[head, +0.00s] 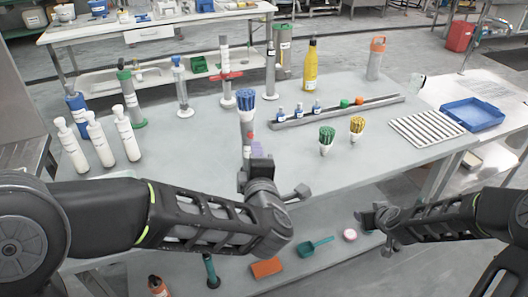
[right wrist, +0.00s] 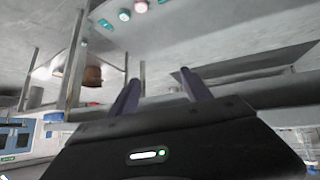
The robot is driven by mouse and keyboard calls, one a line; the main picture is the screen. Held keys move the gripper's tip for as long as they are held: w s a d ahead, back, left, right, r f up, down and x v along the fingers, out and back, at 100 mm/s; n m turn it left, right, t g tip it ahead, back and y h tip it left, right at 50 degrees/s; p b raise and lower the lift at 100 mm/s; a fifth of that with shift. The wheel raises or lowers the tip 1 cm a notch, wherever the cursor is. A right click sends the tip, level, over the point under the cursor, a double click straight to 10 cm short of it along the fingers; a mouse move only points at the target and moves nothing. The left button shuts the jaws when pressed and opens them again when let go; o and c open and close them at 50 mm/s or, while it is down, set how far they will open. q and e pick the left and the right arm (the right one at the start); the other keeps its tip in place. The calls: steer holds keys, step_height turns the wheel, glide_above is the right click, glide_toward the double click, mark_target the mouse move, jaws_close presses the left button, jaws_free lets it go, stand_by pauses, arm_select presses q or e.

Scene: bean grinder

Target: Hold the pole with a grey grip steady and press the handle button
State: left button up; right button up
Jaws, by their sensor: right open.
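Several upright poles stand at the back of the table. One is a grey pole with a blue top (head: 181,88), one has a red crossbar (head: 226,75), and one is a slim grey pole (head: 270,72). I cannot tell which has the grey grip, and no handle button is clear.
White bottles (head: 98,138) stand at left, a yellow bottle (head: 309,66) at back. A grey rack (head: 335,112) holds small bottles. Green (head: 327,139) and yellow brushes (head: 357,127) stand mid-table. A ridged tray (head: 428,127) and blue tray (head: 472,115) are at right. Loose items lie on the lower shelf.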

mark_target(248, 148)
steer(key=w+d+r+t+h, duration=0.15)
steer(key=w+r, duration=0.25)
steer(key=r, duration=0.5)
steer(key=w+d+r+t, duration=0.2)
steer(key=w+d+r, duration=0.1)
steer(key=r, duration=0.6)
steer(key=w+d+r+t+h, duration=0.15)
steer(key=w+r, duration=0.25)
steer(key=r, duration=0.4)
steer(key=w+a+f+n+t+y, duration=0.1)
steer(key=w+a+n+t+y, duration=0.2)
steer(key=a+n, duration=0.7)
steer(key=w+a+n+y, duration=0.3)
steer(key=a+n+y, duration=0.3)
steer(key=n, duration=0.6)
steer(key=s+a+f+n+g+y, duration=0.2)
steer(key=a+n+y, duration=0.1)
steer(key=a+n, duration=0.4)
steer(key=s+a+f+n+g+y, duration=0.2)
steer(key=a+f+n+g+y, duration=0.1)
steer(key=a+n, duration=0.4)
steer(key=s+a+f+n+g+y, duration=0.2)
steer(key=a+n, duration=0.5)
steer(key=n, duration=0.4)
steer(key=shift+s+a+f+y, duration=0.15)
steer(key=shift+a+f+y, duration=0.25)
steer(key=shift+y, duration=0.7)
